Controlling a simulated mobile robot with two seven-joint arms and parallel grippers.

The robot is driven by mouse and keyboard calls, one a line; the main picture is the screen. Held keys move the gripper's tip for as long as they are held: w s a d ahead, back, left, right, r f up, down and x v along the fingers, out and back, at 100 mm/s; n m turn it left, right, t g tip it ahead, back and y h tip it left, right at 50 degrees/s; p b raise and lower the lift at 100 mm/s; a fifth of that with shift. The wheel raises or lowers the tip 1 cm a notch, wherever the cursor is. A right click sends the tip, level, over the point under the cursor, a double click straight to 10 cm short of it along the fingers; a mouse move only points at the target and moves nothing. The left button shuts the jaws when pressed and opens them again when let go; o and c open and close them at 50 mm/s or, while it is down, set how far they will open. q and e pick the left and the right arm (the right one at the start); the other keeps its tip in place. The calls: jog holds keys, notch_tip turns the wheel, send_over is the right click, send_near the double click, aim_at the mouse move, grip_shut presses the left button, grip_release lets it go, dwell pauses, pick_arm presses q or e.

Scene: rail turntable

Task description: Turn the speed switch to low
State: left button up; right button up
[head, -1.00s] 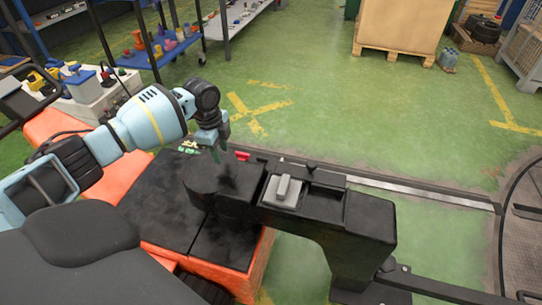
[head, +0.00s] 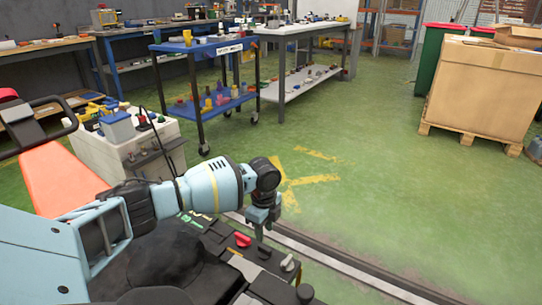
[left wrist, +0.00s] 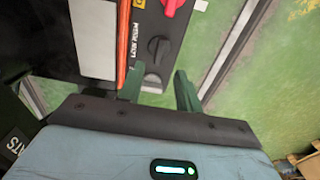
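The speed switch is a black rotary knob (left wrist: 158,48) on a dark panel, beside small white lettering that looks like LOW and HIGH, in the left wrist view. Its pointer seems slanted, but I cannot tell its exact setting. The fingertips are just short of the knob in the picture, and no contact shows. In the head view my left gripper (head: 261,229) hangs over the console (head: 222,238), and the knob is hard to make out. My right gripper is out of view.
A red knob (head: 242,240) and a light grey lever (head: 288,263) are on the console near my gripper. A white box unit (head: 130,150) and a blue cart (head: 203,48) stand behind.

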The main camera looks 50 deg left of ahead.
aim_at(265, 248)
pick_arm(q)
jog(key=shift+s+f, duration=0.1)
jog(key=shift+f, duration=0.05)
notch_tip(265, 248, down, 7)
jog(key=b, duration=0.3)
jog(key=shift+f, duration=0.2)
grip_shut()
